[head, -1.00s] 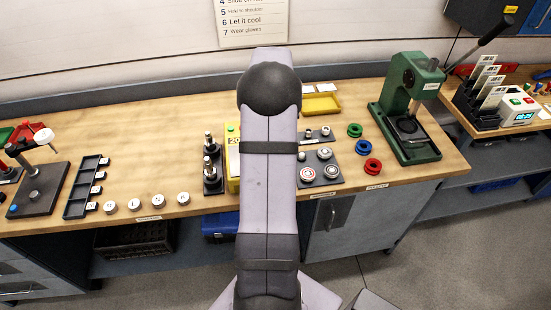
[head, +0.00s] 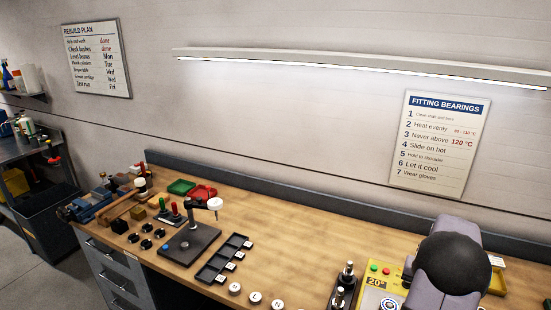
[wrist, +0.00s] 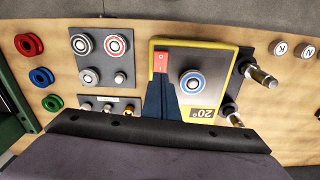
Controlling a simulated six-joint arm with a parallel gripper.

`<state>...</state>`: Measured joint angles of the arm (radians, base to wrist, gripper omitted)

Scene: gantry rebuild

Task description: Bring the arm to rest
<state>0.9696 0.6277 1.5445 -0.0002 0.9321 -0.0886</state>
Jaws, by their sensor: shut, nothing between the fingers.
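My gripper (wrist: 162,84) shows in the wrist view as dark blue fingers, shut and empty, in front of the yellow heater (wrist: 211,50). The fingertips overlap the heater's face just below its red switch (wrist: 160,62); I cannot tell how far above it they are. A bearing with a blue ring (wrist: 191,84) lies on the heater, to the right of the fingers. In the head view my arm stands at the lower right in front of the heater (head: 376,295), and my gripper is hidden or out of frame.
In the wrist view, two metal posts (wrist: 262,77) stand right of the heater, a bearing plate (wrist: 102,60) lies left, and coloured rings (wrist: 41,76) lie farther left. In the head view, a black compartment tray (head: 224,257) and a dark stand (head: 190,243) occupy the bench (head: 290,226).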

